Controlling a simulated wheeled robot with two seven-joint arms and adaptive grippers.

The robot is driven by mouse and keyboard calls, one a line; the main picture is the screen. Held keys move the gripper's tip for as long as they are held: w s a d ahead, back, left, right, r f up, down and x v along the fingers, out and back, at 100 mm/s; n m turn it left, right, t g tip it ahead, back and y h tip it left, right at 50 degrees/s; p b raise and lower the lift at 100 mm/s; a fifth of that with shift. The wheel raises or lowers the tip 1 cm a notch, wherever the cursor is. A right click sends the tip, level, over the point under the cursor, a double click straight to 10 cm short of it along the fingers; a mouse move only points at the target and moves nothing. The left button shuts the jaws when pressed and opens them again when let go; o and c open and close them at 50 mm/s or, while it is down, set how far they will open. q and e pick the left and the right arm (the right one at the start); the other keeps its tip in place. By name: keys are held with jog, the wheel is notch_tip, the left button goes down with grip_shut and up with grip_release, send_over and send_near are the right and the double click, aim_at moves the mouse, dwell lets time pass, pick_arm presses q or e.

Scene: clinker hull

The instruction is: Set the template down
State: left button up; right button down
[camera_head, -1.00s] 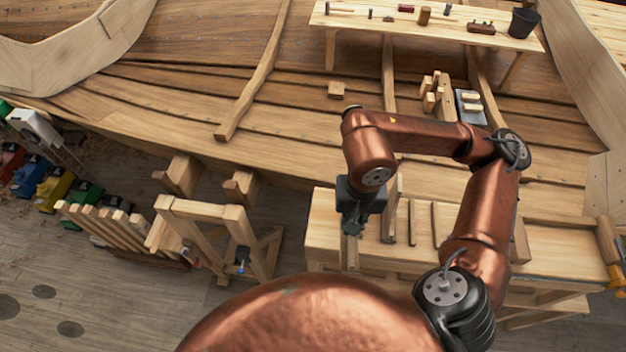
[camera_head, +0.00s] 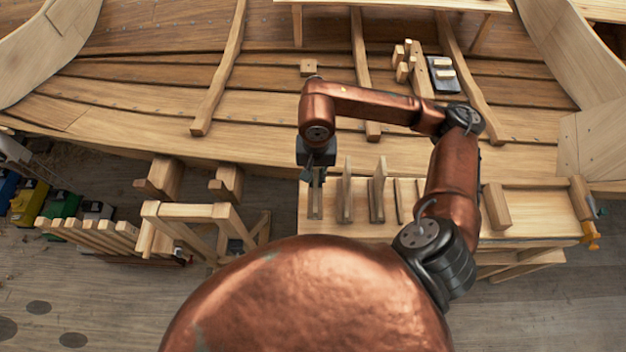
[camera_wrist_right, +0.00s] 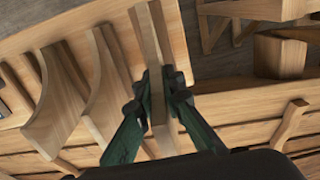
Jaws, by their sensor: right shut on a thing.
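My right gripper (camera_head: 316,178) is shut on a thin upright wooden template (camera_head: 315,206) at the left end of the workbench. In the right wrist view the dark green fingers (camera_wrist_right: 158,95) pinch the template (camera_wrist_right: 149,35) from both sides. Its lower edge looks close to the bench top; I cannot tell whether it touches. Two more templates, a nearer one (camera_head: 345,195) and a farther one (camera_head: 378,190), stand upright to its right. Their curved edges show in the wrist view (camera_wrist_right: 58,105). My left gripper is out of view.
The workbench (camera_head: 460,220) has dark slots and a wood block (camera_head: 497,206) to the right. The planked hull (camera_head: 260,110) lies behind. A wooden trestle frame (camera_head: 190,212) stands left of the bench, with a gap of floor between.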

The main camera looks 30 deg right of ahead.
jog(key=shift+f, duration=0.2)
jog(key=shift+w+f, duration=0.15)
jog(key=shift+f, duration=0.05)
jog(key=f+p, duration=0.1)
jog(key=w+f, duration=0.1)
jog(key=f, duration=0.1)
jog(key=shift+a+f+p, duration=0.1)
jog(key=shift+a+p, duration=0.05)
jog(key=shift+p, duration=0.2)
jog(key=shift+s+f, duration=0.15)
jog(key=shift+f, duration=0.2)
jog(key=shift+f+b, duration=0.25)
jog(key=shift+b, duration=0.05)
jog(key=c, duration=2.4)
grip_release()
jog(key=o, duration=0.4)
jog(key=shift+r, duration=0.1)
jog(key=shift+c, duration=0.2)
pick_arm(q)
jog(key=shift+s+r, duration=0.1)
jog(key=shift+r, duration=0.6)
